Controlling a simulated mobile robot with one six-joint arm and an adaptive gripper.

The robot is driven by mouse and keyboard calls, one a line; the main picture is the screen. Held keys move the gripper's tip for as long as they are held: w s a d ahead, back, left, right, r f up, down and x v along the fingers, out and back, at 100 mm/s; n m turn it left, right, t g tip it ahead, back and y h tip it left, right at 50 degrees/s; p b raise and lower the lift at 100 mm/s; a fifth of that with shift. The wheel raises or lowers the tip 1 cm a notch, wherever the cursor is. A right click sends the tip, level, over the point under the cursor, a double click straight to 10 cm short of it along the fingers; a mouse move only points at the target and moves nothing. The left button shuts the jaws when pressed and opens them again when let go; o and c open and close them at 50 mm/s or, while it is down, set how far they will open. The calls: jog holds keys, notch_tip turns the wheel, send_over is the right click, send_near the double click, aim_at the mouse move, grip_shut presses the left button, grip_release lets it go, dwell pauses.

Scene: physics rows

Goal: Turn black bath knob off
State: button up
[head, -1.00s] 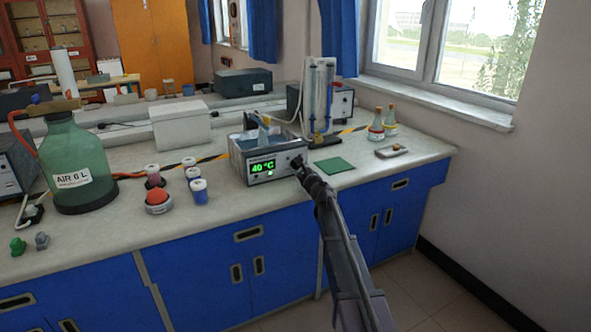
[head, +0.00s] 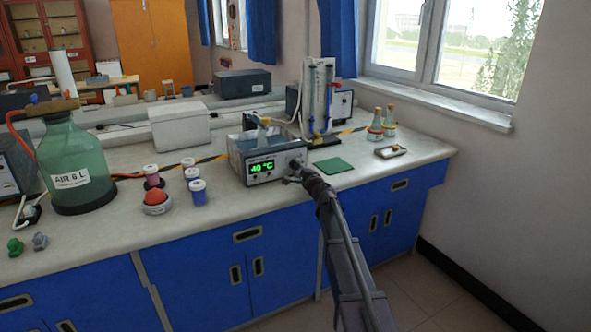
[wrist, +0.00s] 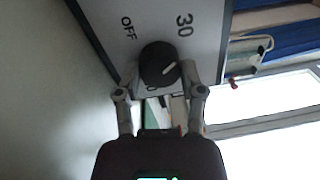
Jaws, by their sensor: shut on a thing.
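The bath (head: 262,165) is a grey box on the bench with a green display reading 40 °C. In the wrist view its black knob (wrist: 158,62) is round with a white pointer mark, on a pale panel (wrist: 108,40) printed "OFF" and "30". My gripper (wrist: 161,78) has one finger on each side of the knob and is shut on it. In the head view my gripper (head: 296,172) is at the right part of the bath's front, and my arm hides most of the knob.
A green mat (head: 334,165) lies right of the bath. Cups with white lids (head: 197,186) and a red button (head: 156,198) stand to its left. A tall flow-meter stand (head: 320,100) is behind. The bench front (head: 190,240) edge is below.

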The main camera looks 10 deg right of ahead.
jog(key=n, duration=0.6)
jog(key=shift+w+y, duration=0.1)
jog(key=shift+y, duration=0.3)
jog(key=shift+n, duration=0.4)
jog(key=o, duration=1.2)
jog(key=shift+c, duration=0.2)
